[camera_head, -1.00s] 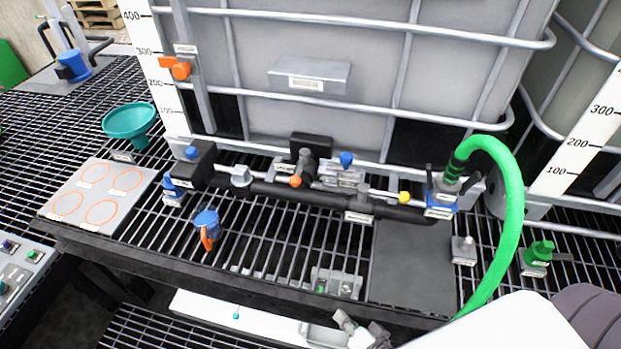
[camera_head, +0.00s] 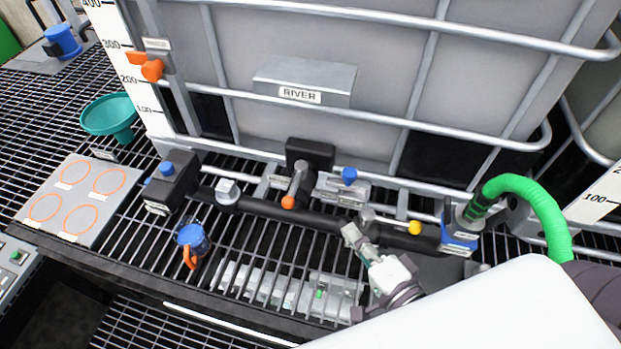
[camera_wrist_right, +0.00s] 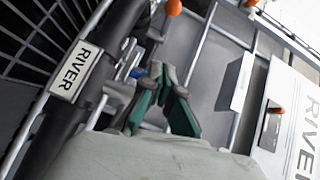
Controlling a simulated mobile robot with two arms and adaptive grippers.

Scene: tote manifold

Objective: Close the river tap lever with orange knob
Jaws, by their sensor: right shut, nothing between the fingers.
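The river tap lever (camera_head: 297,182) is a grey handle with an orange knob (camera_head: 288,202). It projects from a black tap body (camera_head: 310,153) at the foot of the tank marked RIVER, and the knob points down toward the front. In the right wrist view an orange knob (camera_wrist_right: 173,7) shows at the top edge. My right gripper (camera_head: 350,234) is right of and nearer than the knob, apart from it. In the wrist view its fingers (camera_wrist_right: 163,76) are closed together, with nothing between them. My left gripper is not in view.
A black pipe (camera_head: 265,203) runs below the tap, with a blue knob (camera_head: 349,174) and a yellow knob (camera_head: 414,227) to the right. A blue cup with an orange handle (camera_head: 192,240) stands on the grating. A green hose (camera_head: 530,190) arches at the right. Tank bars stand behind.

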